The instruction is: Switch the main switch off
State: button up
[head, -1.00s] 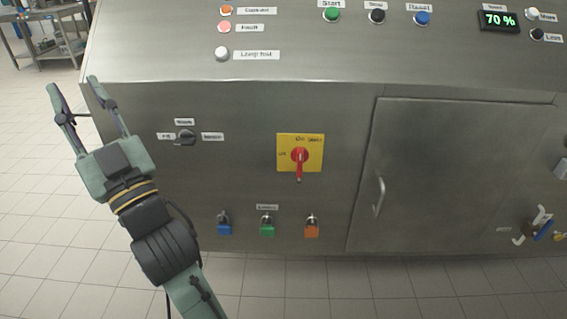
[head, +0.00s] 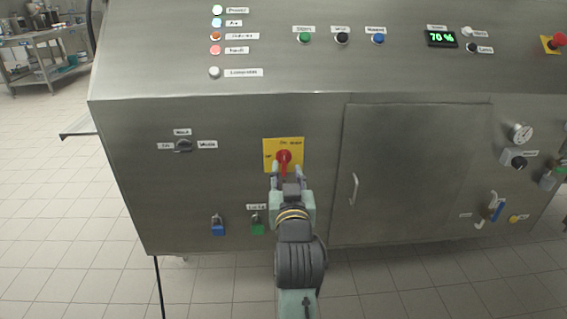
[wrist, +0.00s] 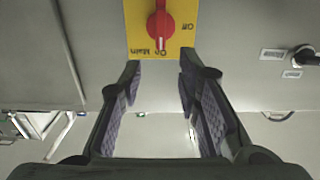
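The main switch is a yellow plate (head: 268,147) with a red rotary handle (head: 284,157) on the steel front panel. In the head view, the handle's long end points down, with the "On" label above and the "Off" label at the left. The wrist view shows the switch inverted, its red handle (wrist: 160,24) upright, with the narrow end at the "On" label. My gripper (head: 286,174) is open, its two fingers apart at the plate's lower edge. In the wrist view the gripper (wrist: 160,80) holds nothing between its fingers. I cannot tell whether they touch the handle.
A small black selector (head: 184,146) sits left of the switch. Blue (head: 218,229) and green (head: 257,229) padlocks hang below; my arm hides the orange one. A cabinet door with a handle (head: 353,188) is at the right. Buttons and a 70 % display (head: 441,38) are on top.

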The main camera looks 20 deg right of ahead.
aim_at(284, 155)
jog(key=p+x, duration=0.2)
jog(key=x, duration=0.6)
jog(key=shift+w, duration=0.15)
grip_shut()
